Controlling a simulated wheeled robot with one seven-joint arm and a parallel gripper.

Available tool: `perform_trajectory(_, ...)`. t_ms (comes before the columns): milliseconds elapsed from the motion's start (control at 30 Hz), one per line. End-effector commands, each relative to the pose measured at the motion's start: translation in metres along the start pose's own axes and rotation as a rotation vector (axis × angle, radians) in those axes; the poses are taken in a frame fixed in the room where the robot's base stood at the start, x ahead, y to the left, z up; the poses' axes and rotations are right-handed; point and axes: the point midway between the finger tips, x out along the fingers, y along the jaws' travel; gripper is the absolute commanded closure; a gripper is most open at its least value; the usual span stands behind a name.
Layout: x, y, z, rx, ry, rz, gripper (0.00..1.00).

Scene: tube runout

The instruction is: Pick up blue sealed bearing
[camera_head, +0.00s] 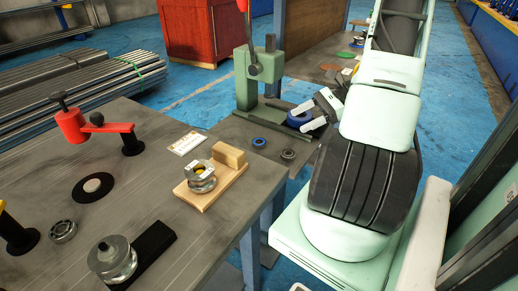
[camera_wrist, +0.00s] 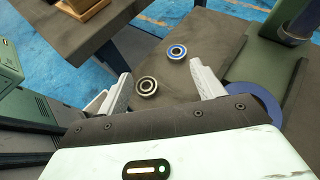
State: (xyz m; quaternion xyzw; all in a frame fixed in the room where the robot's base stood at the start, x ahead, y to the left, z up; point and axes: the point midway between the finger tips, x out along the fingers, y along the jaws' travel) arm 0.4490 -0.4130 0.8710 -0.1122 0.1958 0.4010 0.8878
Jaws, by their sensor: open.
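In the wrist view the blue sealed bearing (camera_wrist: 176,51) shows ahead of my fingertips. My gripper (camera_head: 298,118) is by the press base, to the right of the bearing. In the wrist view my gripper (camera_wrist: 161,71) has its two white fingers spread apart with nothing held between them. A dark-sealed bearing (camera_head: 288,154) lies nearby; in the wrist view this dark-sealed bearing (camera_wrist: 147,85) is closer to the left finger.
The green press (camera_head: 243,82) stands behind the bearings. A larger blue ring (camera_wrist: 255,102) lies by the right finger at the press base. The workbench (camera_head: 150,200) at left holds a wooden fixture (camera_head: 215,185), a red clamp tool (camera_head: 85,125) and metal parts. Table around the bearings is clear.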

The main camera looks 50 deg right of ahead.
Motion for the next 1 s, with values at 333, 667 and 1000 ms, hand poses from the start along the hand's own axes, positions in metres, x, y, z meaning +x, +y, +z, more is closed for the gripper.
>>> perform_trajectory(333, -0.027, 0.002, -0.038, 0.12, -0.061, -0.159, 0.33)
perform_trajectory(667, 0.041, -0.009, -0.035, 0.12, -0.06, -0.154, 0.33)
perform_trajectory(1000, 0.079, -0.015, -0.033, 0.118, -0.058, -0.156, 0.33)
